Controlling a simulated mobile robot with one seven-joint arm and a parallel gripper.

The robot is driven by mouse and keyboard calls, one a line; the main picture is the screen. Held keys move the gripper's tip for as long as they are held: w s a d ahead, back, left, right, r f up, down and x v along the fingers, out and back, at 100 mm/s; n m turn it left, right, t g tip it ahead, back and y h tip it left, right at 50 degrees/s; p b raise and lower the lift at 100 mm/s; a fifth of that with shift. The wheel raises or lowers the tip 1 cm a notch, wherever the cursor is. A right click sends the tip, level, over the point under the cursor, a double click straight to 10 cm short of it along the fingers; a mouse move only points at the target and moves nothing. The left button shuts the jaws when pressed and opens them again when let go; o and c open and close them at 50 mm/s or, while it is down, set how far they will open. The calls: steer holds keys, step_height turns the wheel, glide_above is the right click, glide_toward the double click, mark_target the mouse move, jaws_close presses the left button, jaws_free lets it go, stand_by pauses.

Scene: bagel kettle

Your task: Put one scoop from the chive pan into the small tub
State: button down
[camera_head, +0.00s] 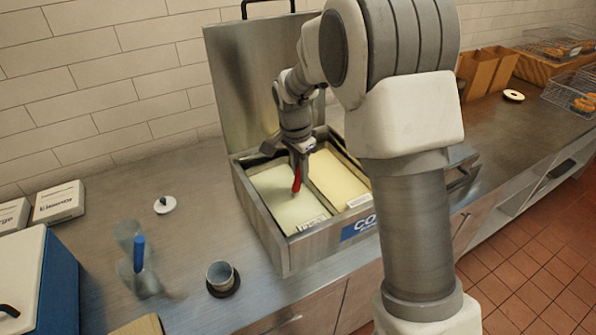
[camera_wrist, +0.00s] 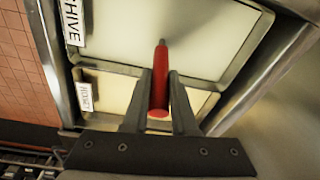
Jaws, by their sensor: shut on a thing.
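My gripper (camera_head: 299,155) is shut on the red handle of a scoop (camera_head: 297,180), over the open cold box. In the wrist view the fingers (camera_wrist: 160,95) clasp the red handle (camera_wrist: 160,85), and its dark far end points at the chive pan. The chive pan (camera_head: 280,195) is the left one, filled with a smooth pale spread; its CHIVE label (camera_wrist: 72,22) shows in the wrist view. Whether the scoop's end touches the spread I cannot tell. A small grey tub (camera_head: 221,273) stands open on a dark disc at the counter's front.
A second pan (camera_head: 338,176) with yellowish spread sits right of the chive pan. The box's lid (camera_head: 245,80) stands up behind. Left are a clear container with a blue-handled tool (camera_head: 139,253), a white lid (camera_head: 164,204) and a blue box (camera_head: 60,285). Counter between is clear.

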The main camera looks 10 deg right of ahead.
steer(key=shift+w+d, duration=0.1)
steer(key=shift+d, duration=0.1)
steer(key=shift+a, duration=0.15)
steer(key=shift+s+a+b, duration=0.15)
steer(key=shift+s+a, duration=0.25)
steer(key=shift+a, duration=0.45)
steer(key=shift+s+a+b, duration=0.15)
steer(key=shift+s+a, duration=0.2)
steer(key=shift+a, duration=0.5)
step_height(320, 180, up, 13)
steer(key=p, duration=0.9)
glide_above(296, 176)
steer(key=shift+d, duration=0.1)
